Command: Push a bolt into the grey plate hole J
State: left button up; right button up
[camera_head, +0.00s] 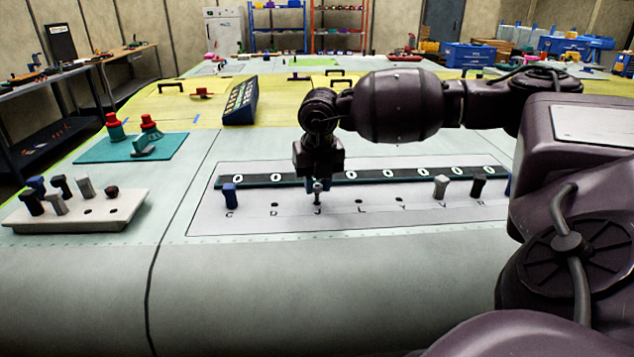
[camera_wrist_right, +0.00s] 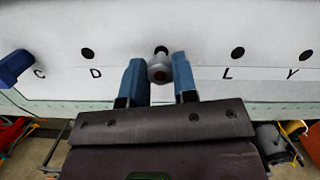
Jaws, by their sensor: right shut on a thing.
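The grey plate (camera_head: 260,222) has a row of holes with letters below them. My right gripper (camera_head: 318,178) points down over the plate at the letter J. Its blue fingers (camera_wrist_right: 158,80) are closed on a grey bolt (camera_wrist_right: 159,71), which also shows below the gripper in the head view (camera_head: 317,191). A dark spot (camera_wrist_right: 161,50) shows right beside the bolt in the wrist view, in line with the other holes. I cannot tell whether the bolt's tip is in the hole. My left gripper is not in view.
A blue bolt (camera_head: 230,193) stands at C; grey (camera_head: 441,184) and black (camera_head: 478,185) bolts stand at the right. A pale block (camera_head: 110,214) at the left holds several bolts. A teal mat (camera_head: 115,152) carries red-topped items. Holes D and L beside the gripper are empty.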

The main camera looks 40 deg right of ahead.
jog(key=shift+f, duration=0.15)
jog(key=shift+f+b, duration=0.65)
jog(key=shift+f, duration=0.35)
jog(key=o, duration=1)
jog(key=shift+r, duration=0.1)
jog(key=r, duration=0.3)
jog(key=s+r, duration=0.1)
jog(key=r, duration=0.3)
jog(key=a+r, duration=0.1)
jog(key=r, duration=0.2)
jog(key=shift+s+r, duration=0.25)
